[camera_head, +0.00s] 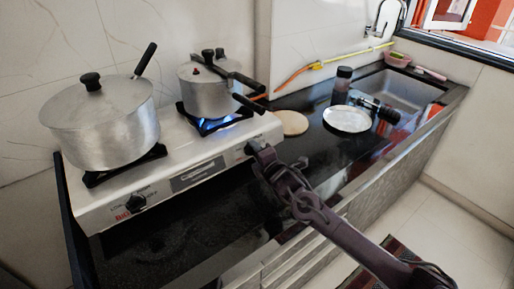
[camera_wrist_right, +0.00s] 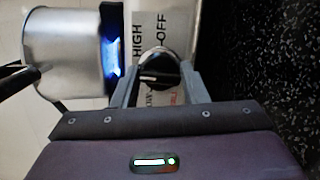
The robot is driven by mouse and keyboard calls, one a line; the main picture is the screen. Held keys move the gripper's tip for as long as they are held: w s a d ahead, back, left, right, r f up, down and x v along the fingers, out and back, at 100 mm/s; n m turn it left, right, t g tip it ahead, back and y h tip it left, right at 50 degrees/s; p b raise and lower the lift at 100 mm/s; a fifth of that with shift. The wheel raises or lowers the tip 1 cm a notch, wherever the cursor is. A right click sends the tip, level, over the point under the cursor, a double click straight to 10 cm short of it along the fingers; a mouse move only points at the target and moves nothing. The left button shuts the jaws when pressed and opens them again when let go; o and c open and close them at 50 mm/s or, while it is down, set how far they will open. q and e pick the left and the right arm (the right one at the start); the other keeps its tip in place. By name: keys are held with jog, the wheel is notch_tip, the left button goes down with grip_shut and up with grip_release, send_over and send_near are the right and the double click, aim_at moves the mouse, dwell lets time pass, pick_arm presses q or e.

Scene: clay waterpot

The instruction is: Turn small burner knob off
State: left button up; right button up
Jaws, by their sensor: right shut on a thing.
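The white stove (camera_head: 170,175) stands on the dark counter. Its small burner knob (camera_wrist_right: 154,68), dark with a shiny rim, shows in the wrist view between the fingers of my right gripper (camera_wrist_right: 155,72). The gripper is shut on it. HIGH and OFF labels are printed beside the knob. In the head view my right gripper (camera_head: 258,155) is at the right end of the stove front, largely covering the knob. A blue flame (camera_head: 215,122) burns under the small pot (camera_head: 205,92). My left gripper is not in view.
A large lidded pot (camera_head: 105,125) sits on the left burner, above the other knob (camera_head: 135,203). A round board (camera_head: 291,123), a white plate (camera_head: 347,119) and a dark bottle (camera_head: 342,84) stand to the right, before the sink (camera_head: 400,90).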

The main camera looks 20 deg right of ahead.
jog(key=m+p, duration=0.1)
jog(key=m, duration=0.1)
jog(key=m+g+p, duration=0.1)
jog(key=m+p, duration=0.1)
jog(key=shift+r+m, duration=0.2)
jog(key=shift+m, duration=0.1)
jog(key=m+p, duration=0.3)
jog(key=m, duration=0.1)
jog(key=shift+d+g, duration=0.1)
jog(key=shift+g, duration=0.3)
jog(key=m+g+p, duration=0.1)
jog(key=m+p, duration=0.1)
jog(key=m, duration=0.2)
jog(key=shift+y+p, duration=0.4)
jog(key=shift+f+m+y+p, duration=0.15)
jog(key=shift+m+y+p, duration=0.4)
jog(key=shift+m, duration=0.85)
jog(key=o, duration=1)
jog(key=shift+c, duration=0.2)
jog(key=v, duration=0.7)
jog(key=shift+s+d+r, duration=0.15)
jog(key=shift+s+r, duration=0.1)
jog(key=shift+r, duration=0.05)
